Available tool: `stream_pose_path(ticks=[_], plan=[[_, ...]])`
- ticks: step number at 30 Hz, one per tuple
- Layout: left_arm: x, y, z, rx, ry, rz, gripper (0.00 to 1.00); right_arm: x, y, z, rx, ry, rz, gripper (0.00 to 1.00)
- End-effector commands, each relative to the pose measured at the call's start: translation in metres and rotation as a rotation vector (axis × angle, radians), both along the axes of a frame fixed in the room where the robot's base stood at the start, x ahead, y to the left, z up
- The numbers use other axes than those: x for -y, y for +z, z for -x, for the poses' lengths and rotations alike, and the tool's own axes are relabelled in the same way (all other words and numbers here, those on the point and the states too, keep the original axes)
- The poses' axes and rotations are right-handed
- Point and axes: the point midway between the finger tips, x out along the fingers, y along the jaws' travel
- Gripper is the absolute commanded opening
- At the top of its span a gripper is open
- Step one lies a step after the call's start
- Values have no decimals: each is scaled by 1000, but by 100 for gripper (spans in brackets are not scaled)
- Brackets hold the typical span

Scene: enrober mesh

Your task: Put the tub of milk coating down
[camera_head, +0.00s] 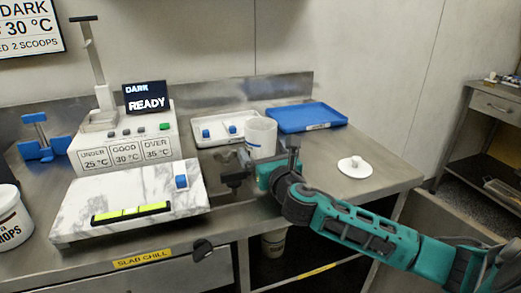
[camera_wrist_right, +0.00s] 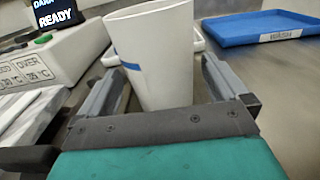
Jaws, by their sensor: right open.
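My right gripper (camera_head: 267,154) is open, with one finger on each side of the tub's lower part. In the wrist view a gap shows between the tub and the right finger; contact at the left finger is unclear. My left gripper is out of view.
A blue tray (camera_head: 306,117) lies behind right, and a white tray (camera_head: 205,141) with blue-handled pieces behind left. A white lid (camera_head: 355,167) lies to the right. The machine (camera_head: 125,150) reads DARK READY. A marble slab (camera_head: 128,198) sits at front left. Bench around the lid is clear.

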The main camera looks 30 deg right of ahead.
Motion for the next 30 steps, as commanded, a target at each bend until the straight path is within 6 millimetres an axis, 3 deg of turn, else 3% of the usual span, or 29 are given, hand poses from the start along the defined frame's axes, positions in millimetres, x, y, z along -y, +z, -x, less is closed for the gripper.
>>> stream_pose_path(ticks=[4,12,30], plan=[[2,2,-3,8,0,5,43,2,0,-12,0,1,-2,100],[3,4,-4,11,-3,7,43,3,0,-13,-1,1,0,98],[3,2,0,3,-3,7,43,3,0,-13,0,0,0,41]])
